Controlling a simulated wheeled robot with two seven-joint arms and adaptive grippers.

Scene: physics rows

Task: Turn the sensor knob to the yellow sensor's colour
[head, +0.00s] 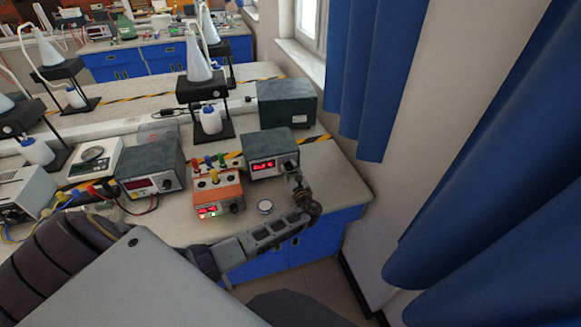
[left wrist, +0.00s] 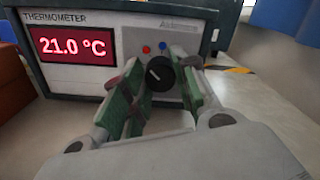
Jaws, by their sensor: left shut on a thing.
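The thermometer (head: 262,146) is a grey box with a red display on the bench; in the left wrist view (left wrist: 84,77) the display reads 21.0 °C. Its black sensor knob (left wrist: 160,74) has a pale mark on its face. A red dot (left wrist: 147,50) and a blue dot (left wrist: 163,46) show above the knob; no yellow dot is visible, and the fingers hide parts of the panel around it. My left gripper (head: 291,176), also in the left wrist view (left wrist: 161,82), has its green-padded fingers on either side of the knob and is shut on it. My right gripper is out of view.
An orange box (head: 230,189) with coloured terminals on top stands left of the thermometer. A small round metal dish (head: 265,207) lies in front. A dark green box (head: 287,103) is behind. Blue curtains (head: 450,170) hang at the right, beyond the bench end.

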